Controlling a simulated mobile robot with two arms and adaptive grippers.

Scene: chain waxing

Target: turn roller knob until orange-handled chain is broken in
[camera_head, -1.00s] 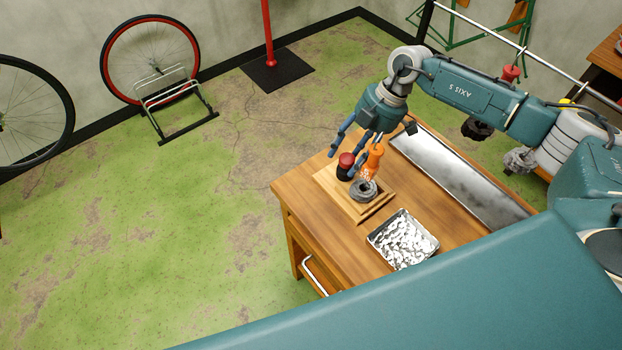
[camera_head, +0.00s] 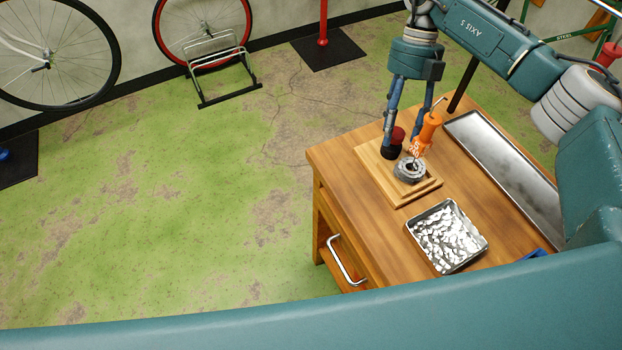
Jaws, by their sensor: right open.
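A grey coiled chain (camera_head: 409,171) lies on the board in front of the knob. An orange handle (camera_head: 430,127) with a marked orange tag (camera_head: 415,150) stands at the chain, tilted. My right gripper (camera_head: 403,136) is open and points down, its blue fingers on either side of the red knob; I cannot tell if they touch it. My left gripper is not in view.
A metal tray of silvery flakes (camera_head: 447,237) stands on the bench (camera_head: 375,235) in front of the board. A long grey metal tray (camera_head: 505,175) lies to the right. A small blue thing (camera_head: 535,254) shows at the bench's right. Bicycle wheels stand behind on the floor.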

